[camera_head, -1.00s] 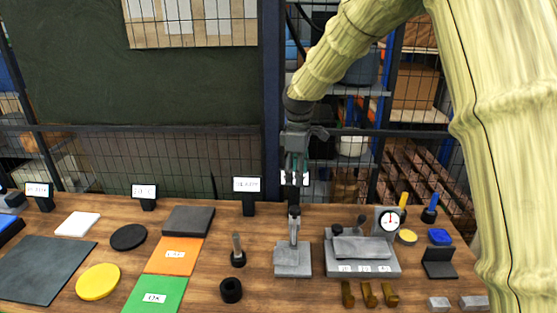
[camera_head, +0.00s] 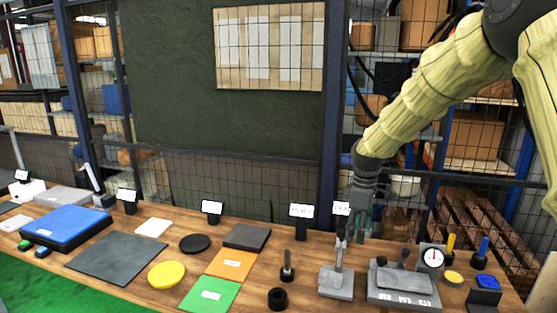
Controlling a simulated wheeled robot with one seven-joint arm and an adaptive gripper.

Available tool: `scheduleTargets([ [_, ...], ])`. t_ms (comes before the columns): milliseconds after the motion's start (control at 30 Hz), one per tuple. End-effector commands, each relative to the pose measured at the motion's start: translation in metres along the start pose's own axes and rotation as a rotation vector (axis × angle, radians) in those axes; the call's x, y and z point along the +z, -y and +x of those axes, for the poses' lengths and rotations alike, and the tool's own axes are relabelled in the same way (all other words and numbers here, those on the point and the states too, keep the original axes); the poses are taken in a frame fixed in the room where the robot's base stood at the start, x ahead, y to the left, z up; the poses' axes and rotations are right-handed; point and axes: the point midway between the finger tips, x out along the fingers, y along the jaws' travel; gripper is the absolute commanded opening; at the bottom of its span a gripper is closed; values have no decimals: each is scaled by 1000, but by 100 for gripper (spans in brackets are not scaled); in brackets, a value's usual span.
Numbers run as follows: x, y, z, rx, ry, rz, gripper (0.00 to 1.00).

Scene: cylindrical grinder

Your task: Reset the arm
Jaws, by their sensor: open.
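My gripper (camera_head: 362,222) hangs above the back of the wooden bench (camera_head: 140,275), pointing down, open with nothing seen in it. My arm comes in from the upper right in a ribbed yellow-green cover. The gripper is behind and slightly right of a grey stand with an upright post (camera_head: 336,281). It is also above and behind the grey block fixture (camera_head: 403,287). The fingertips are small and partly hard to make out against the dark background.
A dial gauge (camera_head: 431,259) and yellow and blue-handled tools (camera_head: 481,254) stand at right. Left are a black ring (camera_head: 277,298), green mat (camera_head: 210,296), orange mat (camera_head: 230,264), yellow disc (camera_head: 167,274) and blue case (camera_head: 66,227). A mesh fence (camera_head: 240,185) runs behind the bench.

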Motion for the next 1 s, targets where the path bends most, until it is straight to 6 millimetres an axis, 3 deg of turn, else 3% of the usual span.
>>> scheduleTargets([
  [367, 6, 21, 84, -13, -10, 100, 56],
  [567, 17, 47, 158, -26, -17, 199, 56],
  [800, 49, 114, 274, -42, -24, 391, 56],
  [1000, 86, 183, 352, -47, -26, 562, 56],
])
